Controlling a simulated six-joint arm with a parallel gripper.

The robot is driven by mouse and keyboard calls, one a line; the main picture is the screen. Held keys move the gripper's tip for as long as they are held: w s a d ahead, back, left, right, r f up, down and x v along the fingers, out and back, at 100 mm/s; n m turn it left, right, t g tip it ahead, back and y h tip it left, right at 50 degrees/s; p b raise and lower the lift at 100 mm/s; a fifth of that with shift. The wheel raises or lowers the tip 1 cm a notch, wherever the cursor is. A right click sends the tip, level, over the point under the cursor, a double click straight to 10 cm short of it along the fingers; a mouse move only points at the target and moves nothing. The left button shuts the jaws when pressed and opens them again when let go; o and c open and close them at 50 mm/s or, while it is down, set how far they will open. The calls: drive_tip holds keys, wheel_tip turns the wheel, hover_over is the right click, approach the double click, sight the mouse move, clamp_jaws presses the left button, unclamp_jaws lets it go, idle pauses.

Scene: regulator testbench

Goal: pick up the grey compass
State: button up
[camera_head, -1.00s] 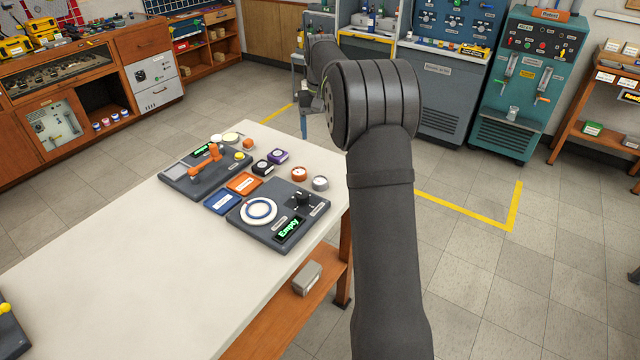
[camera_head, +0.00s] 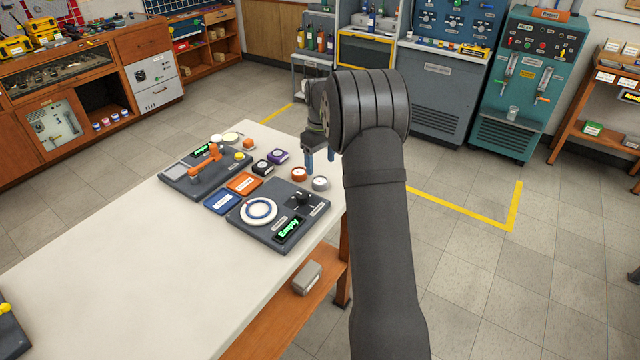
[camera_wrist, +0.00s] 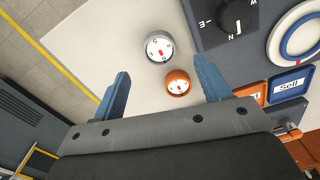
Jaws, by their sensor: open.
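The grey compass (camera_head: 320,183) is a small round can near the table's right edge; in the wrist view the grey compass (camera_wrist: 159,46) shows a white dial with a red needle. An orange-brown compass (camera_head: 299,174) stands close beside it, and this orange compass (camera_wrist: 178,82) is nearer my gripper in the wrist view. My gripper (camera_wrist: 162,80) is open and empty, with blue fingers. In the head view my gripper (camera_head: 320,160) points down above the far right part of the table, near both compasses. The grey compass lies ahead of the fingertips in the wrist view.
A dark board with a white-and-blue ring (camera_head: 259,210), a black dial knob (camera_head: 300,198) and a green "Empty" display (camera_head: 289,228) is just in front of the compasses. The front left tabletop (camera_head: 130,255) is largely clear.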

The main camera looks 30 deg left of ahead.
sight(321, 180)
wheel_tip(321, 180, down, 7)
drive_tip(key=shift+w+f, duration=0.1)
drive_tip(key=shift+f, duration=0.1)
drive_tip(key=shift+r, duration=0.1)
drive_tip(key=c, duration=1.1)
